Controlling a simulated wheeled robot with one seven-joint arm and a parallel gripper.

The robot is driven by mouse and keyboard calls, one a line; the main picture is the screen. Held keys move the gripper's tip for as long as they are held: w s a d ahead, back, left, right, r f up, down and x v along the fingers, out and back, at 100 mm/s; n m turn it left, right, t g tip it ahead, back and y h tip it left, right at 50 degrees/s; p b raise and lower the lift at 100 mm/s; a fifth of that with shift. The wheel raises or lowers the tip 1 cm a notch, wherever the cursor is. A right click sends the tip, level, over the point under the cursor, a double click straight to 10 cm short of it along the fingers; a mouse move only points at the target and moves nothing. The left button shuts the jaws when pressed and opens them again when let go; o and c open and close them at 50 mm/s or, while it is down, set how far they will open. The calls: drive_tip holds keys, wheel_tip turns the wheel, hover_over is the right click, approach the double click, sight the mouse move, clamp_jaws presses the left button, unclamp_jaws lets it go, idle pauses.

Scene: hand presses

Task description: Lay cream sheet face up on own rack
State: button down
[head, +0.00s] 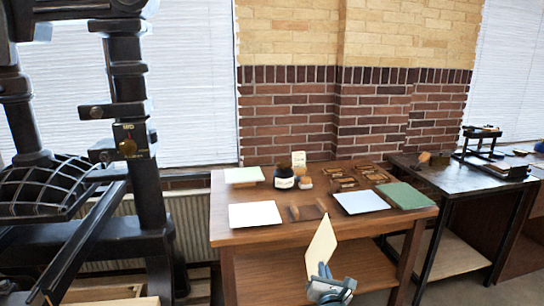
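The cream sheet (321,246) is upright and tilted in front of the table's front edge. My gripper (324,271), at the bottom of the head view, is shut on the sheet's lower end. The sheet hides part of the table front and lower shelf. I cannot tell which of its sides is the face. No rack is clearly marked as the cream sheet's own. A white sheet or board (255,215) lies front left on the table, a pale blue-grey one (361,202) to the right, a green one (404,195) at the right end, and a pale greenish one (244,175) back left.
The wooden table (270,236) also bears a dark ink jar (284,178), a small card (299,160), a brown wooden piece (307,212) and several wooden type blocks (342,184). A large black press (130,120) stands at left. A dark bench (455,185) with a small press (485,150) stands at right.

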drive_tip(key=m+b, duration=0.3)
drive_tip(key=m, duration=1.1)
drive_tip(key=shift+b, duration=0.3)
drive_tip(key=shift+w, duration=0.1)
